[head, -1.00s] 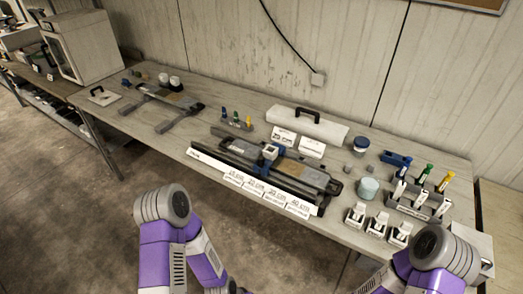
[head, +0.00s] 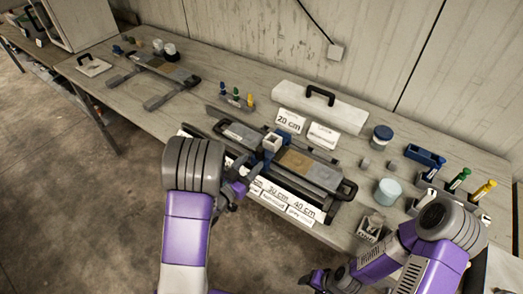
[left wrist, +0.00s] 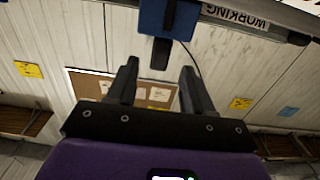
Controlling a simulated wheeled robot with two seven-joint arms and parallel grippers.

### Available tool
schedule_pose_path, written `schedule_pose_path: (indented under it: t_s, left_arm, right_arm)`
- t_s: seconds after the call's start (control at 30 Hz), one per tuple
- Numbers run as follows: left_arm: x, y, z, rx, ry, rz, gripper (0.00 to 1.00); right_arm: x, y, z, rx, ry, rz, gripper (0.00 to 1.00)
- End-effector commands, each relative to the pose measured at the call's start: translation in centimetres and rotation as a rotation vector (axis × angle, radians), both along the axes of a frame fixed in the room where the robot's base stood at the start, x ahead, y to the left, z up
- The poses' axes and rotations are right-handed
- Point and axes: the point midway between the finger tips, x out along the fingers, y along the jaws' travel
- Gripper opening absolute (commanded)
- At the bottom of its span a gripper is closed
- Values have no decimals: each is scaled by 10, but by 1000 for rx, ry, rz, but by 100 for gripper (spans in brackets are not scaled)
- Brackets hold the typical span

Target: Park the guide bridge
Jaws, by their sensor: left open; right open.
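The guide bridge (head: 271,143), blue with a pale block on it, sits across the grey core tray (head: 322,176) in the middle of the table. In the left wrist view the blue bridge (left wrist: 168,18) shows at the top, with a dark tab hanging below it. My left gripper (head: 240,180) is just in front of the tray, partly hidden by my own arm. Its two fingers (left wrist: 160,82) are open and empty, with the bridge beyond their tips. My right gripper (head: 322,279) is open and low, in front of the table edge, away from the bridge.
White labels (head: 290,121) stand behind the tray, and a white case (head: 320,108) with a black handle lies further back. A pale jar (head: 387,191), a blue-lidded jar (head: 381,138) and a blue holder (head: 425,155) stand to the right. Another tray frame (head: 160,72) is at the left.

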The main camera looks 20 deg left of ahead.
Motion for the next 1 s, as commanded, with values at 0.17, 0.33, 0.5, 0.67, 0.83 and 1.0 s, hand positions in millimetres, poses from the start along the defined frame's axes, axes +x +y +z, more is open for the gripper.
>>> schedule_pose_path:
  t_s: [0.17, 0.33, 0.5, 0.67, 0.83, 1.0]
  left_arm:
    - [28, -12, 0, 3, 0, -3, 51]
    - [49, -18, 0, 3, 1, 0, 51]
    - [57, -21, 0, 1, 3, 1, 51]
    - [58, -21, 0, 0, 3, 3, 51]
    - [57, -21, 0, 0, 3, 3, 36]
    - [57, -21, -1, 0, 3, 3, 10]
  right_arm:
    - [0, 0, 1, 0, 0, 0, 61]
    - [0, 0, 1, 0, 0, 0, 61]
    - [0, 0, 1, 0, 0, 0, 61]
    - [0, 0, 1, 0, 0, 0, 61]
    - [0, 0, 1, 0, 0, 0, 61]
    - [0, 0, 1, 0, 0, 0, 61]
